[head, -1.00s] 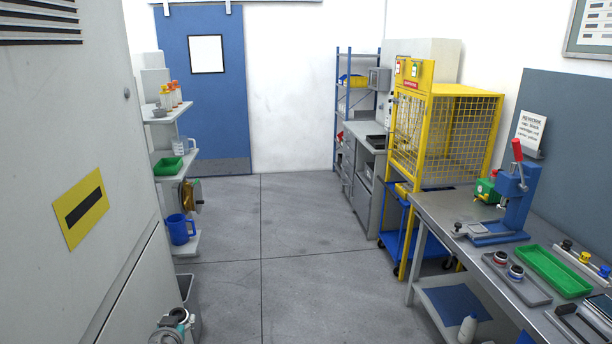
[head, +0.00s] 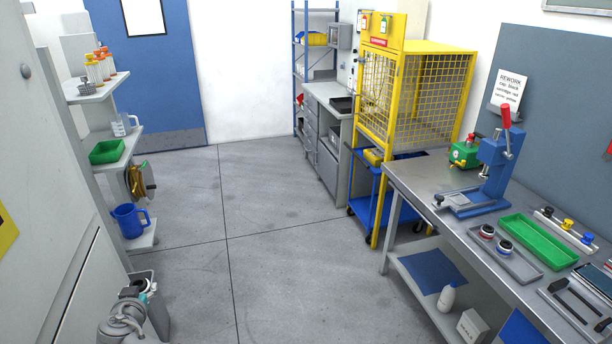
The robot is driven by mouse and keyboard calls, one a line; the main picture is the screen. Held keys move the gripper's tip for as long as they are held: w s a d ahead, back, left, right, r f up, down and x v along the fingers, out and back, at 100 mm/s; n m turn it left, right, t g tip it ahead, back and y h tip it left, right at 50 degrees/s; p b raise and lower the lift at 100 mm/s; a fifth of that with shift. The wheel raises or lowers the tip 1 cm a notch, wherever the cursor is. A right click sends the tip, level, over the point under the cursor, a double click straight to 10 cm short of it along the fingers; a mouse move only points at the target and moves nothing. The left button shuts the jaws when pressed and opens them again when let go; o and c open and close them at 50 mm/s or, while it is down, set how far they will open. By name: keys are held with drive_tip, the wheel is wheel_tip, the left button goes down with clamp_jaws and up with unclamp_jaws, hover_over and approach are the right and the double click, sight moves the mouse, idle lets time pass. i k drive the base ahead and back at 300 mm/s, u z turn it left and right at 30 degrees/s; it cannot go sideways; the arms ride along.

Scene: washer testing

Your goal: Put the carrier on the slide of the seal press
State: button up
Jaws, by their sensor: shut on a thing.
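The seal press (head: 493,170) is blue with a red lever and stands at the far end of the bench on the right. Its grey slide (head: 452,200) reaches out from the press base on the left side. My gripper (head: 136,288) is at the bottom left, far from the press, seen from behind over the floor. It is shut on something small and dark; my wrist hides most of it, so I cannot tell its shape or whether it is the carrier. No carrier can be clearly picked out elsewhere.
The steel bench (head: 420,182) holds a green tray (head: 538,242), a grey tray (head: 522,268) with two round parts and a green device (head: 463,153). A yellow cage (head: 410,100) stands beyond it. Shelves (head: 95,172) and a grey bin (head: 157,315) are at left. The middle floor is clear.

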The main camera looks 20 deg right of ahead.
sight(458, 200)
drive_tip(key=i, duration=1.9)
drive_tip(key=z, duration=2.5)
